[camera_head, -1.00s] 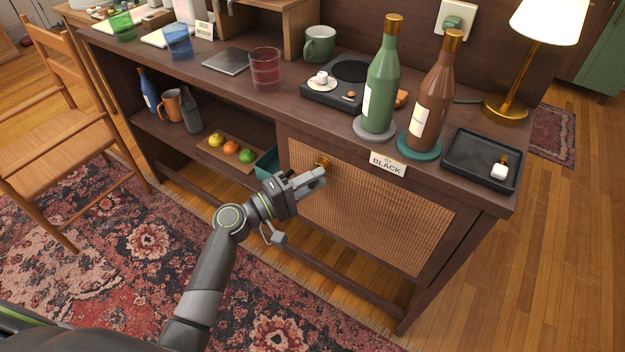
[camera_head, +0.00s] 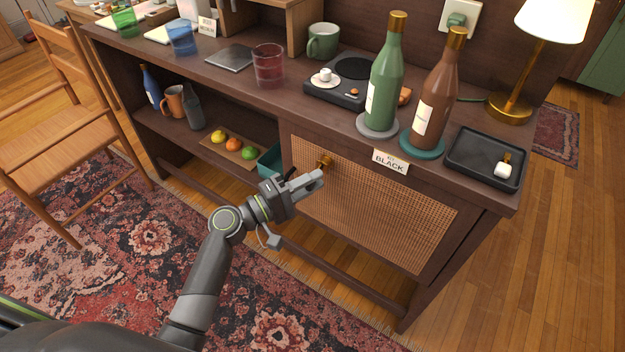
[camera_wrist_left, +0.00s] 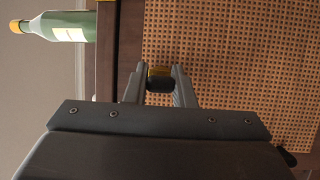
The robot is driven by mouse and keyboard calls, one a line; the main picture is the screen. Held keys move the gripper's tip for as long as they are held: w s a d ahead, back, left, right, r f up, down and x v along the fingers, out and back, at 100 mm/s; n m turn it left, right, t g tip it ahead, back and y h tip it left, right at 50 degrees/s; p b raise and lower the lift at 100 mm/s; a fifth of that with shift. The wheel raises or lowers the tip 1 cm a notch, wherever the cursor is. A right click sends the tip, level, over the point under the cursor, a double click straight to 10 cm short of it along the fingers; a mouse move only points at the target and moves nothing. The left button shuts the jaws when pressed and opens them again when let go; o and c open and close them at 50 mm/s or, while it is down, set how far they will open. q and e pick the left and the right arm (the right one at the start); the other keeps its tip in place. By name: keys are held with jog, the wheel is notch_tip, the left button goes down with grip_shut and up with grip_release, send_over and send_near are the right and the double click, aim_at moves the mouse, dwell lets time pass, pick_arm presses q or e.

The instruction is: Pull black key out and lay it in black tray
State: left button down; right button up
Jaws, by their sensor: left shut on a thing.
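The black key (camera_wrist_left: 160,83) has a dark head and a brass part and sits between the fingertips of my left gripper (camera_wrist_left: 167,84), which is shut on it. In the head view my left gripper (camera_head: 316,180) is in front of the woven cabinet door, just below a brass fitting (camera_head: 325,162) near the door's upper left. The key's head is mostly hidden there, and I cannot tell whether its shaft is in the lock. The black tray (camera_head: 457,163) is on the cabinet top at the right, holding a white-headed key (camera_head: 503,170). My right gripper is out of view.
A card reading BLACK (camera_head: 390,162) is on the cabinet's front edge. A green bottle (camera_head: 385,80) and a brown bottle (camera_head: 434,100) stand on coasters left of the tray. A brass lamp (camera_head: 512,105) stands behind it. A chair (camera_head: 60,150) is at left.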

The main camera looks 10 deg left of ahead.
pick_arm(q)
jog(key=shift+s+a, duration=0.25)
jog(key=shift+s, duration=0.45)
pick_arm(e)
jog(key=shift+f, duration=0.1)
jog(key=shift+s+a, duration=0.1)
pick_arm(q)
jog(key=shift+s+a, duration=0.25)
jog(key=shift+s, duration=0.4)
jog(key=shift+s+a, duration=0.2)
jog(key=shift+s, duration=0.4)
jog(key=shift+s+a, duration=0.25)
jog(key=shift+s, duration=0.4)
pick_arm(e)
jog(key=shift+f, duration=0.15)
